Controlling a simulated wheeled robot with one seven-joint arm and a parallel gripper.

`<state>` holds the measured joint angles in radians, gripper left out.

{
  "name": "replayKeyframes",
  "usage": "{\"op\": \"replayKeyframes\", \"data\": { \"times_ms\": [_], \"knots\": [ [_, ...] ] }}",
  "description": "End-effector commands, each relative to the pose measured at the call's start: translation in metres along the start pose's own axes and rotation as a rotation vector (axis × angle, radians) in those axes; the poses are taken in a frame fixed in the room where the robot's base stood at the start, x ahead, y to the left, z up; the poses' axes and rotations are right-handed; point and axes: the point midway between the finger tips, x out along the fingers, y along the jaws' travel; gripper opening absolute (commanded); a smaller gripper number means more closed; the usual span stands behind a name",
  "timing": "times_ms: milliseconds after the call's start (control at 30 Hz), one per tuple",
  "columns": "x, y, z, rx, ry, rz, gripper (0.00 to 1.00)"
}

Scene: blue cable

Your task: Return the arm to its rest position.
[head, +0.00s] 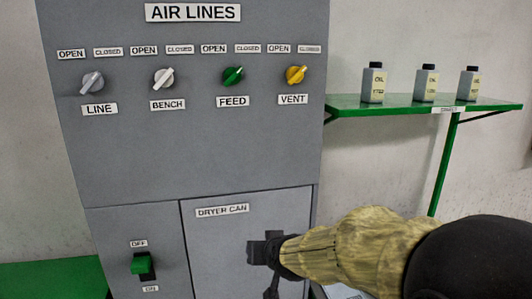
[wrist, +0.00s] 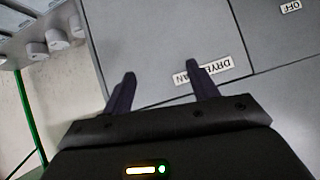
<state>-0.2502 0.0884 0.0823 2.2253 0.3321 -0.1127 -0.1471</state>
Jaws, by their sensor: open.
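My gripper (wrist: 160,88) is open and empty in the wrist view, its two dark fingers spread apart. It points at the grey panel marked DRYER CAN (head: 222,210). In the head view my gripper (head: 268,250) is in front of that panel's right part, below the label. My arm reaches in from the lower right. In the wrist view one fingertip overlaps the DRYER label (wrist: 204,71). Whether the fingers touch the panel cannot be told.
The grey AIR LINES cabinet (head: 195,130) carries LINE (head: 91,83), BENCH (head: 163,79), FEED (head: 232,76) and VENT (head: 295,75) knobs. A green switch (head: 142,264) is lower left. A green shelf (head: 400,107) with three bottles stands right.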

Motion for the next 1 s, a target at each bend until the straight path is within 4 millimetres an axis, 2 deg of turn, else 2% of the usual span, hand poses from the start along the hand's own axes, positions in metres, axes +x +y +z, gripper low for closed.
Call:
{"op": "replayKeyframes", "data": {
  "times_ms": [33,200,300,433,567,1000],
  "knots": [
    [-0.005,0.022,0.025,0.004,-0.076,0.031,0.59],
    [-0.033,0.079,0.108,0.028,-0.335,0.115,0.59],
    [-0.057,0.105,0.155,0.053,-0.485,0.163,0.59],
    [-0.086,0.126,0.199,0.081,-0.627,0.207,0.59],
    [-0.098,0.132,0.215,0.092,-0.683,0.222,0.59],
    [-0.097,0.131,0.214,0.091,-0.682,0.221,0.59]
  ]
}}
